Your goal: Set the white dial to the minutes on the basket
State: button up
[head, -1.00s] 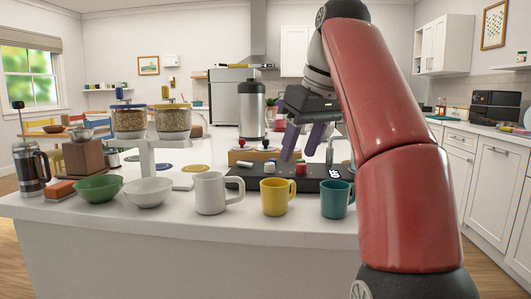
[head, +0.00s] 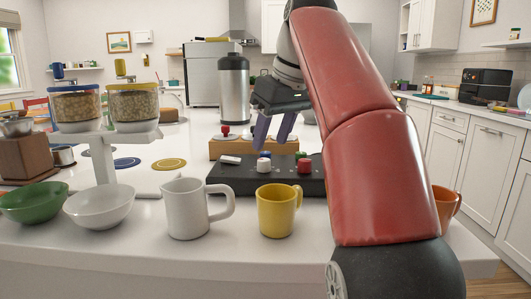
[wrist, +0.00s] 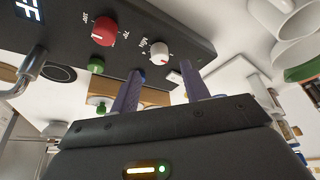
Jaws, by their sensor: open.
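The white dial (head: 264,164) stands on the black control panel (head: 232,178), left of a red dial (head: 305,166). In the wrist view the white dial (wrist: 159,53) has a dark pointer mark and lettering like "Min" beside it; the red dial (wrist: 104,31) is to its left. My gripper (head: 270,143) is above the panel, its two purple fingers apart and empty. In the wrist view my gripper (wrist: 161,68) points towards the white dial, which appears between and just beyond the fingertips, apart from them. I cannot make out a basket with minutes on it.
A white mug (head: 186,208) and a yellow mug (head: 277,211) stand in front of the panel. An orange mug (head: 446,203) is right of my arm. A wooden block (head: 228,150) and a steel flask (head: 234,90) are behind. Grain dispensers (head: 134,101) stand left.

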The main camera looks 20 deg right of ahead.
aim_at(264, 159)
jog(key=shift+x, duration=2.35)
jog(key=shift+c, duration=0.5)
jog(key=c, duration=0.9)
